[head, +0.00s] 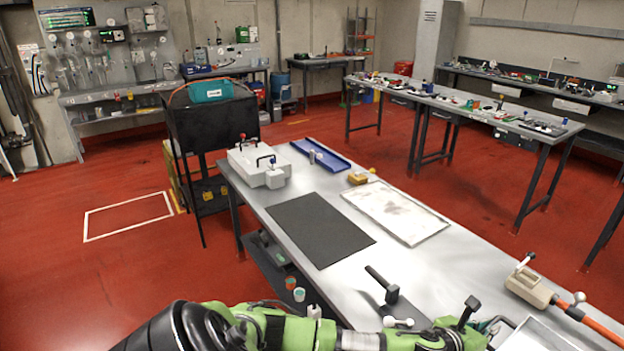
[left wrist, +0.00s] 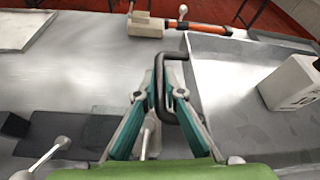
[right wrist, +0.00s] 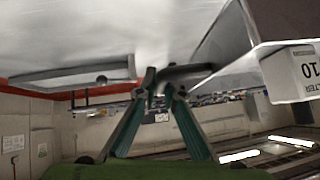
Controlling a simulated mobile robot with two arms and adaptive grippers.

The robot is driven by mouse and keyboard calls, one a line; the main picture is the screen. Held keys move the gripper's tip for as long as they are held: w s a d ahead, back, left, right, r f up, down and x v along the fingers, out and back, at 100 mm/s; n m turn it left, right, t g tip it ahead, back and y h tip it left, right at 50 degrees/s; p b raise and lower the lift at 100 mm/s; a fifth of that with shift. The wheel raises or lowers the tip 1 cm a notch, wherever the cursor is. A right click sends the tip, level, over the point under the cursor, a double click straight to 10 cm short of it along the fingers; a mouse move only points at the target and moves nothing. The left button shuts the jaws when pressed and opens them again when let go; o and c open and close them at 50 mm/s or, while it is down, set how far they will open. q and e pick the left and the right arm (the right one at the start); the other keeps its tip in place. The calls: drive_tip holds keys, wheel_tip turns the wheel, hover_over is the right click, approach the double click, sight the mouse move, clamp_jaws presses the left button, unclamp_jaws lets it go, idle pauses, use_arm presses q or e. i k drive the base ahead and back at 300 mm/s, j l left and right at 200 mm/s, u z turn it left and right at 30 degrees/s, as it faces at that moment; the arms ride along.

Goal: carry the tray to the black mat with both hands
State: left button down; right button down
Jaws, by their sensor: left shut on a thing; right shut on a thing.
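The grey metal tray (left wrist: 235,110) has a black bar handle, and a white box (left wrist: 292,84) marked 10 stands in it. In the head view only a corner of the tray (head: 535,338) shows at the bottom right. My left gripper (head: 488,328) is shut on the tray's handle, as the left wrist view (left wrist: 163,92) shows. My right gripper (right wrist: 165,82) is shut on a black handle bar, with the marked box (right wrist: 296,72) beside it; it is outside the head view. The flat black mat (head: 318,229) lies bare on the table, farther off to the left.
A white framed panel (head: 396,211) lies right of the mat. A white case (head: 258,166) and a blue tray (head: 318,156) stand beyond it. A black-handled tool (head: 386,288) lies between mat and tray. A beige clamp-like tool (head: 530,288) with an orange handle is at the right edge.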

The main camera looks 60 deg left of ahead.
sight(317, 224)
drive_tip(key=j, duration=4.75)
